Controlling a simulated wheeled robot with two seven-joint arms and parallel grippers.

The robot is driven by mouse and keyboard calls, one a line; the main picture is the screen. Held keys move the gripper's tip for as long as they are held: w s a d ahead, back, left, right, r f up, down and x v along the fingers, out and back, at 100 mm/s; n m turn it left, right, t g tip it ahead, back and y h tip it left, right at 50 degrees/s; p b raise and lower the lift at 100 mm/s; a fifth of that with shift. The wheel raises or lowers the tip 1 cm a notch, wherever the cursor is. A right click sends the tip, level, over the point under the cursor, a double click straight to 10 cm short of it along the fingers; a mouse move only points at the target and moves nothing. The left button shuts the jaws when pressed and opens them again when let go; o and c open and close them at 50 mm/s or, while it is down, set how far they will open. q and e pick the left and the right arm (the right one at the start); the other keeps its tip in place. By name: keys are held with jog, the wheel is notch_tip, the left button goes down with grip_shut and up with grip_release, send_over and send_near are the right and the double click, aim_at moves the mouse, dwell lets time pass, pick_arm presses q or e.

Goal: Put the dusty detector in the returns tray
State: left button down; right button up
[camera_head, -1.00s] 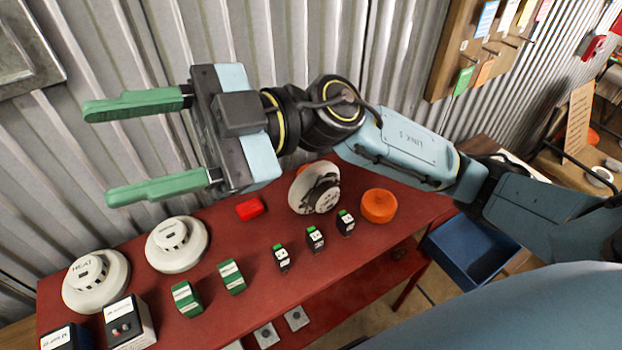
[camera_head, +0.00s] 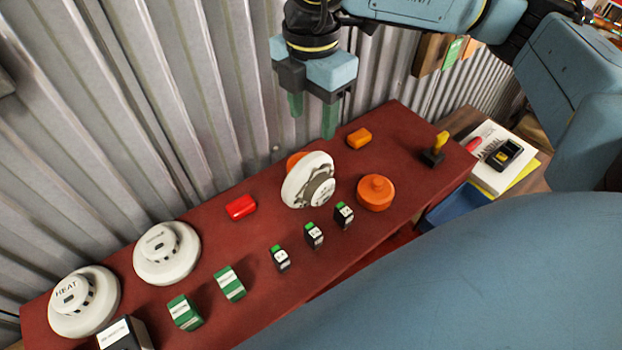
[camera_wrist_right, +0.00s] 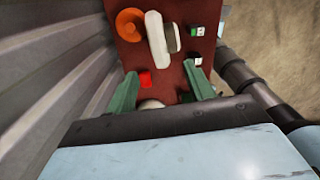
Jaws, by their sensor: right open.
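A white round detector (camera_head: 306,182) is tilted on its side on the red bench, against an orange piece (camera_head: 297,159); it also shows in the right wrist view (camera_wrist_right: 156,40). Two more white detectors lie flat at the left, one marked HEAT (camera_head: 84,300) and one with an unreadable label (camera_head: 167,253). I cannot make out dust on any. My right gripper (camera_head: 313,119) is open and empty, fingers pointing down, above and behind the tilted detector; its green fingers frame bare bench in the wrist view (camera_wrist_right: 163,88). A blue tray (camera_head: 447,208) is mostly hidden by my body. My left gripper is out of view.
The red bench (camera_head: 410,135) also holds a red block (camera_head: 240,207), an orange block (camera_head: 359,138), an orange cap (camera_head: 376,192), several small black-and-green modules and a yellow-topped switch (camera_head: 436,148). A corrugated wall (camera_head: 130,120) stands close behind. A manual (camera_head: 490,155) lies at the right.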

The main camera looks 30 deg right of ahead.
aim_at(310, 161)
notch_tip(310, 161, down, 9)
jog(key=shift+a+f+p, duration=0.15)
jog(key=shift+p, duration=0.4)
jog(key=shift+c, duration=0.3)
grip_shut()
